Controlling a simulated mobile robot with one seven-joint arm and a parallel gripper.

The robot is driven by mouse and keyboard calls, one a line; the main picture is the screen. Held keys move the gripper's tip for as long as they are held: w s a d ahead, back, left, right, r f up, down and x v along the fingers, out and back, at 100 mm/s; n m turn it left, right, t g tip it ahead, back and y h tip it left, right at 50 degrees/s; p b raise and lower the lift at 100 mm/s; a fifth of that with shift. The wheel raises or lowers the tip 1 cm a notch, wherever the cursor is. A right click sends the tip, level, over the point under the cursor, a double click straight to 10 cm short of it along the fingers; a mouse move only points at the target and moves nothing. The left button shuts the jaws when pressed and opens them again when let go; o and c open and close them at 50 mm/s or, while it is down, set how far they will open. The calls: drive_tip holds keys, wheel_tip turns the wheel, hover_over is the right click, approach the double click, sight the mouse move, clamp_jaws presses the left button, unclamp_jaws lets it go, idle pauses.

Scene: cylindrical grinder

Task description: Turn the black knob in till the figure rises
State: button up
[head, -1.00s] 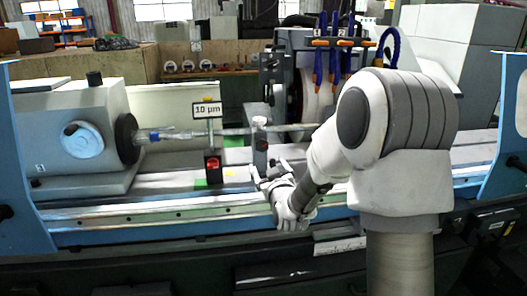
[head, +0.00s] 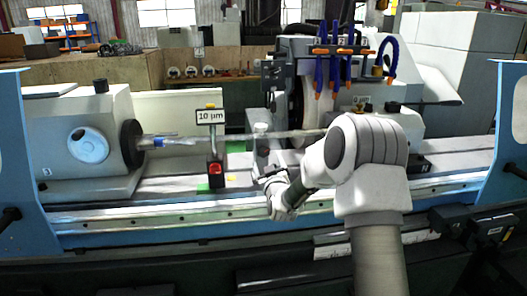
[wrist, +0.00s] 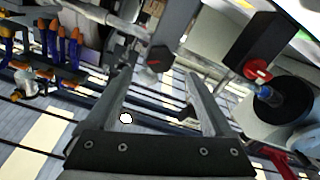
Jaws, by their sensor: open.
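A small dark knob with a reddish edge (wrist: 157,60) sits on the grey support post, ahead of my fingertips in the wrist view. The same grey post (head: 261,143) stands under the long workpiece in the head view; the knob is too small to make out there. My gripper (wrist: 155,92) is open and empty, its two fingers apart, with a gap between them and the knob. In the head view my gripper (head: 268,176) is low in front of the post. A sign on a stand (head: 211,117) reads "10 µm".
A black block with a red knob (wrist: 258,70) is right of my fingers. The workpiece (head: 225,137) runs from the left headstock (head: 85,140). Blue hoses (head: 343,70) hang over the wheel. The bed front rail (head: 150,215) lies below.

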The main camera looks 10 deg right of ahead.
sight(264, 154)
drive_tip(key=shift+w+p, duration=0.45)
drive_tip(key=shift+w, duration=3.8)
drive_tip(key=shift+c, duration=0.4)
drive_tip(key=c, duration=1.3)
drive_tip(key=shift+b, duration=0.3)
drive_tip(key=shift+f+m+b, duration=0.15)
drive_tip(key=shift+m+b, duration=0.15)
drive_tip(key=shift+b, duration=0.05)
